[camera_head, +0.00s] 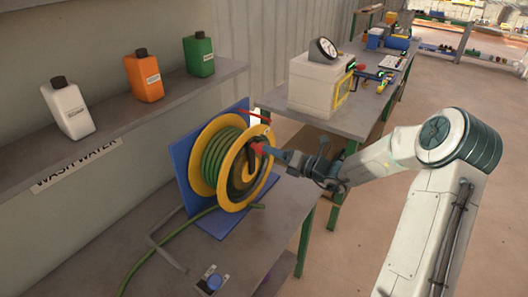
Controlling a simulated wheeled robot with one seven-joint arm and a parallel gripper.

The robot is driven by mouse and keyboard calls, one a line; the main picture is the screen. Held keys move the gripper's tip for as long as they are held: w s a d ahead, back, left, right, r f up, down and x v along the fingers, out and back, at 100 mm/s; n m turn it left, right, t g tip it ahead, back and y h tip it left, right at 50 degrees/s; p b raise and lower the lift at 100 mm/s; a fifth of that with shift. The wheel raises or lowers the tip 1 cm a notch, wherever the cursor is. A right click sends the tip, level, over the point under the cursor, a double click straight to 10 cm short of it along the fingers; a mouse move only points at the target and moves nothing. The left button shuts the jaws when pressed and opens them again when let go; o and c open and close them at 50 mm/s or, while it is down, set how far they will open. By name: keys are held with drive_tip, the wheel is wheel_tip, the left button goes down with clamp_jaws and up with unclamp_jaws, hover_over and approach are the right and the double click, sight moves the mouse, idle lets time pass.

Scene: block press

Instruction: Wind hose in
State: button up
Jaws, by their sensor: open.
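A yellow hose reel (234,202) stands upright on the bench against a blue plate (181,157). Green hose (216,157) is wound on its drum. A loose length of green hose (160,245) runs over the bench from under the reel toward the lower left, out of frame. My gripper (270,152) is open at the front face of the reel, near its hub. A red part (256,149) shows right at the fingertips; I cannot tell whether they touch it. My gripper and the yellow rim partly hide the hub.
A shelf (118,119) on the left holds white (68,110), orange (143,77) and green (199,56) bottles. A small device with a blue button (214,282) sits on the bench front. A second table behind holds a white box with a gauge (318,85).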

drive_tip(key=b+v, duration=0.1)
drive_tip(key=v, duration=0.7)
drive_tip(key=shift+s+d, duration=0.2)
drive_tip(key=shift+d, duration=0.1)
drive_tip(key=shift+a, duration=0.1)
drive_tip(key=s+a+n+g+h, duration=0.3)
drive_tip(key=s+a+n+g, duration=0.15)
drive_tip(key=s+n, duration=0.4)
drive_tip(key=s+a+n+g+h, duration=0.25)
drive_tip(key=s+n+g, duration=0.25)
drive_tip(key=s+n, duration=0.4)
drive_tip(key=s+d+r+n+t+h, duration=0.1)
drive_tip(key=s+d+r+n+h, duration=0.1)
drive_tip(key=s+d+n+h, duration=0.2)
drive_tip(key=s+d+r+n+t+h+b, duration=0.1)
drive_tip(key=s+d+r+n+h, duration=0.2)
drive_tip(key=s+n, duration=0.5)
drive_tip(key=shift+d+n+t+h, duration=0.35)
drive_tip(key=shift+d+n+h, duration=0.65)
drive_tip(key=shift+n, duration=1.55)
drive_tip(key=shift+s+d+r+y, duration=0.1)
drive_tip(key=shift+d+r+y, duration=0.05)
drive_tip(key=shift+d+y, duration=0.1)
